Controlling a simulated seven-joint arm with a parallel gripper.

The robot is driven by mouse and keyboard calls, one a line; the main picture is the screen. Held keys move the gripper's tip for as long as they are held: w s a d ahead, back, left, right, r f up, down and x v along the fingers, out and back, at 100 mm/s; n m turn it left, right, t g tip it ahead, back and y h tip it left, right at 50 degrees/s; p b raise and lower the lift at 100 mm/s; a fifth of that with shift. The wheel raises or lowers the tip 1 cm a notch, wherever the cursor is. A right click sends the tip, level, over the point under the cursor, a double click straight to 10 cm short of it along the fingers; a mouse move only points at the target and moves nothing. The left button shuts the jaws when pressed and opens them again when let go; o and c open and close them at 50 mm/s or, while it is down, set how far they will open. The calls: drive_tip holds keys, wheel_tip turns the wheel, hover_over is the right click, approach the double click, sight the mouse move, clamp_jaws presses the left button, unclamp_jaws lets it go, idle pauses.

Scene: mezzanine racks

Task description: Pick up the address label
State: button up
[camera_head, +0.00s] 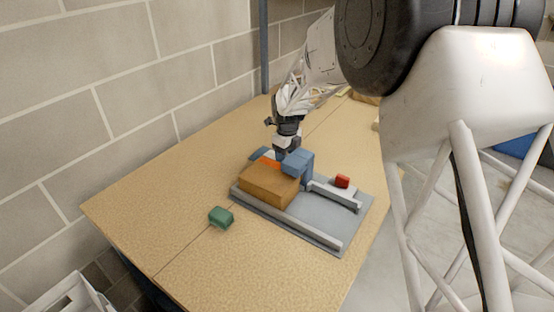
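No piece that I can clearly identify as the address label shows. A small orange-red patch (269,162) with a pale part beside it lies at the back of a brown box (268,187); it is too small to tell what it is. My gripper (281,154) points down just above the back of the box, close to this patch and to a blue block (298,163). Its fingertips are small and partly hidden, so I cannot tell whether they are open or shut, or touching anything.
The box sits on a grey fixture (314,211) with raised rails. A red block (342,181) is on its right side. A green block (221,217) lies on the tan table (165,205), left of the fixture. A block wall (120,90) stands behind; the table's left is clear.

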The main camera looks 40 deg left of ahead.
drive_tip(key=shift+f, duration=0.9)
drive_tip(key=c, duration=0.8)
